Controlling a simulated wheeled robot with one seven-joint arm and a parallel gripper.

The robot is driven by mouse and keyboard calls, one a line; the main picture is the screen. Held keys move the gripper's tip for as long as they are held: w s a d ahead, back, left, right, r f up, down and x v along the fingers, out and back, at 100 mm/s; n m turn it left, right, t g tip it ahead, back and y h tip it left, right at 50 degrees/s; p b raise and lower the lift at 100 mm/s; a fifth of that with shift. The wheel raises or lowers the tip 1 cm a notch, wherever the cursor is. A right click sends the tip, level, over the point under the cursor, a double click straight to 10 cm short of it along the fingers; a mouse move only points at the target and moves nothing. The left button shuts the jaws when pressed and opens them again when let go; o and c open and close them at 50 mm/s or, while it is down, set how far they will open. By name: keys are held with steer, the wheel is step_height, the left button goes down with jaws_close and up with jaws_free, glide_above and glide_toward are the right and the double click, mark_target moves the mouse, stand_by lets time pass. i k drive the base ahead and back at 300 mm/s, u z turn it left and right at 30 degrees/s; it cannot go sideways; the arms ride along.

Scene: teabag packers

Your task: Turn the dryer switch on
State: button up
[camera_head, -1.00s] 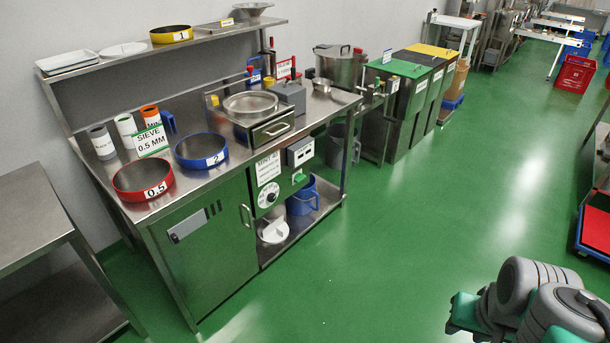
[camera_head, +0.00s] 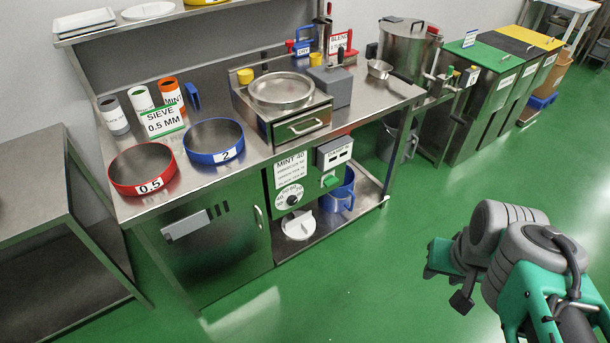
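The dryer panel (camera_head: 281,186) is on the front of the steel bench, under the drawer unit with the round pan. It bears a white sign reading MINT 40 (camera_head: 291,170) and a round dial (camera_head: 292,199). Right of it is a grey box (camera_head: 334,152) with a small display and a green switch (camera_head: 330,181) below it. I cannot tell the switch's position. My arm shows folded at the lower right, over the floor and well apart from the bench. My gripper's fingers cannot be made out.
A red sieve (camera_head: 143,190) and a blue sieve (camera_head: 214,162) stand on the bench top. A blue jug (camera_head: 338,194) is on the lower shelf. A bare steel table (camera_head: 40,190) stands at the left. The green floor (camera_head: 370,280) before the bench is clear.

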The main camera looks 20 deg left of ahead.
mark_target(329, 180)
steer(key=u, duration=0.7)
steer(key=i, duration=0.75)
steer(key=u, duration=1.25)
steer(key=i, duration=0.25)
steer(key=u, duration=0.2)
